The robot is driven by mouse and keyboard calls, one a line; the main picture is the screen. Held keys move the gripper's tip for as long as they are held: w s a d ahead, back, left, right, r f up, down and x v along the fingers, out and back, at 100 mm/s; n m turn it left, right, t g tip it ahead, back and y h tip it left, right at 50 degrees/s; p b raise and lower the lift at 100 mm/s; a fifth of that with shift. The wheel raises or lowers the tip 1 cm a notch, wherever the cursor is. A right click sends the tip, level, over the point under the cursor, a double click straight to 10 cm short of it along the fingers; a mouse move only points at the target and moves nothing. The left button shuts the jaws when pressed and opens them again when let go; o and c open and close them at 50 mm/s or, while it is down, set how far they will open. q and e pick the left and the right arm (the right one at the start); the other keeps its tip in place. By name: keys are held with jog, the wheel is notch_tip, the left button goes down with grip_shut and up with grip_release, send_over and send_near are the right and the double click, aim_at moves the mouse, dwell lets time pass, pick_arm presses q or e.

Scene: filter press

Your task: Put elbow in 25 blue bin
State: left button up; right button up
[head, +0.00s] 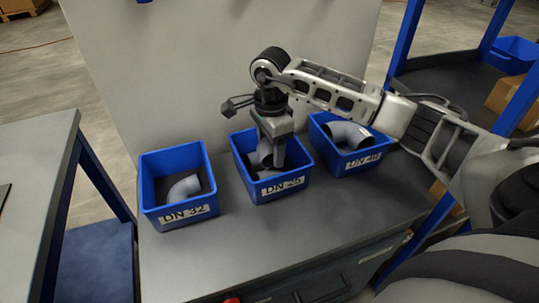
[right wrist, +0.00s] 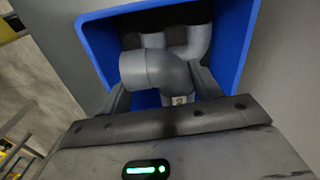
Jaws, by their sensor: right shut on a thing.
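Three blue bins stand in a row on the grey bench. The middle one is the DN 25 bin (head: 286,190). My right gripper (head: 277,160) points down into it and is shut on a grey elbow (head: 265,151), which also shows between the fingers in the right wrist view (right wrist: 155,72). Another grey elbow (right wrist: 192,42) lies in the bin beyond the held one. Whether the two touch, I cannot tell. The bin's blue wall (right wrist: 243,40) surrounds them in the right wrist view. My left gripper is not in view.
The DN 32 bin (head: 178,222) at left holds a grey elbow (head: 184,188). The DN 40 bin (head: 362,164) at right holds a larger grey elbow (head: 350,134). A pale panel (head: 200,60) rises behind the bins. The bench front (head: 260,262) is clear.

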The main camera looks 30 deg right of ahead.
jog(key=shift+w+d+f, duration=0.1)
jog(key=shift+w+f, duration=0.25)
jog(key=shift+f, duration=0.15)
notch_tip(320, 180, down, 3)
jog(key=shift+w+d+f, duration=0.1)
jog(key=shift+w, duration=0.05)
jog(key=shift+f, duration=0.2)
jog(key=o, duration=1.1)
jog(key=shift+r, duration=0.3)
notch_tip(320, 180, up, 12)
jog(key=shift+f, duration=0.1)
